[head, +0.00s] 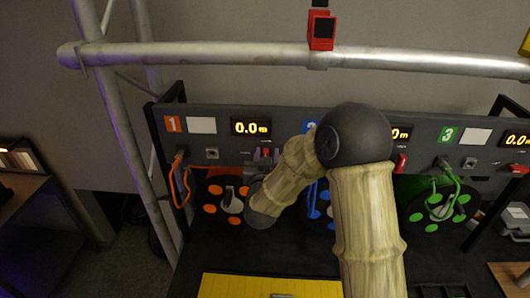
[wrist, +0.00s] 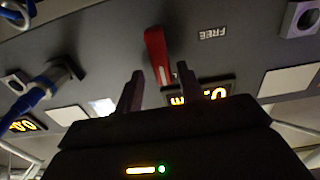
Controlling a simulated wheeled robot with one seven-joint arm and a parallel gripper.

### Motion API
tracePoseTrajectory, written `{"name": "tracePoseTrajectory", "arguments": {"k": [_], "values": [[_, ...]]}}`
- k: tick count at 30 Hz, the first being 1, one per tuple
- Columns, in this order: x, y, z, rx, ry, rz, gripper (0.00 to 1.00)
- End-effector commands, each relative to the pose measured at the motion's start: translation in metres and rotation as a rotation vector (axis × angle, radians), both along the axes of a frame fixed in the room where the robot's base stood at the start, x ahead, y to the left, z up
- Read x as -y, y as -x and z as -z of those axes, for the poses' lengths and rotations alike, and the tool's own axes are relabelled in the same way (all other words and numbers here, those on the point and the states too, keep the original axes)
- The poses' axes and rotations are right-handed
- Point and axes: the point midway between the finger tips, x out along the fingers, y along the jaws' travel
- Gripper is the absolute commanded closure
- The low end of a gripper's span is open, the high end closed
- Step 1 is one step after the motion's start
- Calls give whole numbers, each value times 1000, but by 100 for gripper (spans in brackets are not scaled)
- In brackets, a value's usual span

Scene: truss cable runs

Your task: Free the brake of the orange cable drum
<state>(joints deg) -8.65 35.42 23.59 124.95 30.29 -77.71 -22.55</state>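The orange cable drum (head: 225,200), a dark disc with orange spots, sits under the panel section marked 1 in the head view. In the wrist view, which is upside down, the red lever (wrist: 157,55) stands near a FREE label (wrist: 212,33). My gripper (wrist: 160,88) is open, its two fingers apart with the lever's near end in line between them. I cannot tell whether they touch it. In the head view my arm hides part of the drum's surroundings.
The panel (head: 345,170) carries similar sections, with a blue drum (head: 325,205) partly hidden and a green drum (head: 438,208). An orange cable (head: 180,180) hangs at the left. A metal truss rail (head: 200,55) with a red clamp (head: 320,30) runs above. A yellow case (head: 235,287) lies in front.

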Motion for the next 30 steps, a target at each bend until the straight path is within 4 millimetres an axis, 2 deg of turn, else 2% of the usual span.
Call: {"name": "tracePoseTrajectory", "arguments": {"k": [6,8,12,23,30], "values": [[-5,1,0,0,0,-8,62],[-5,1,0,0,0,-9,72],[-6,1,0,0,0,-9,99],[-6,1,0,1,21,-9,100],[-6,0,1,1,111,-5,100]]}}
